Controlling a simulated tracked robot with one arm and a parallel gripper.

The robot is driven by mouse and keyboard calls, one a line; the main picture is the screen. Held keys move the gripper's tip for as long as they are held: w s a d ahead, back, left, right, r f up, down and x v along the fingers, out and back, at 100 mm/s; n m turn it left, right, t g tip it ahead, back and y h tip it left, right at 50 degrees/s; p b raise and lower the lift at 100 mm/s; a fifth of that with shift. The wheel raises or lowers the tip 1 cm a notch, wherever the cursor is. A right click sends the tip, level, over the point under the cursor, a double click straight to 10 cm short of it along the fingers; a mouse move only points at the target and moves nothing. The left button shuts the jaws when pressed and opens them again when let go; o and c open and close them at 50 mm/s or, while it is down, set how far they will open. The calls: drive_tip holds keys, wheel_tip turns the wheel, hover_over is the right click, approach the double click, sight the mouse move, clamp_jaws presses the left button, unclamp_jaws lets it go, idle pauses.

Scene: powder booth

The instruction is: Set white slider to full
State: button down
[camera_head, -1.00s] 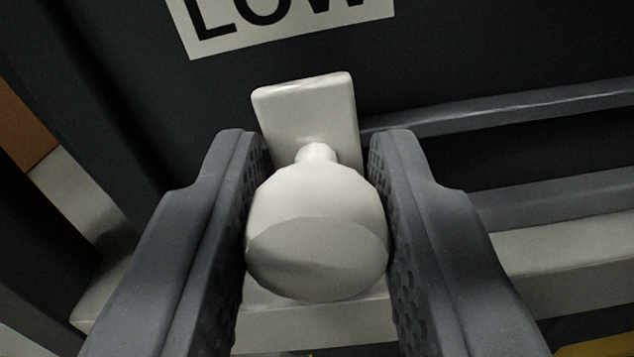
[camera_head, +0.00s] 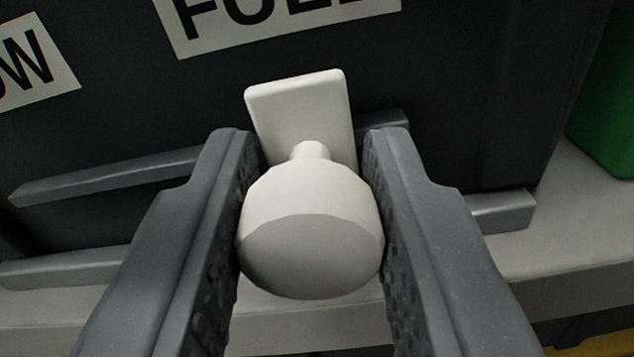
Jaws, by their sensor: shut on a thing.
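The white slider (camera_head: 298,110) has a flat upright plate and a round knob (camera_head: 312,225) on a short neck. My gripper (camera_head: 312,215) is shut on the knob, one finger on each side. The slider sits on grey rails (camera_head: 105,180) on a dark panel. The FULL label (camera_head: 290,22) is just above the slider, cut off by the top edge of the view. The LOW label (camera_head: 38,65) is at the upper left, partly out of view. Much of the lower rail is hidden behind my fingers and the knob.
The rails end a short way right of the slider, at a grey end (camera_head: 502,210). A green object (camera_head: 607,110) stands at the right edge. A pale ledge (camera_head: 570,225) runs below the panel.

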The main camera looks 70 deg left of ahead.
drive_tip(key=shift+w+d, duration=0.1)
drive_tip(key=shift+d, duration=0.1)
drive_tip(key=c, duration=1.1)
unclamp_jaws()
drive_tip(key=p+v, duration=0.3)
drive_tip(key=v, duration=1)
drive_tip(key=shift+d, duration=0.35)
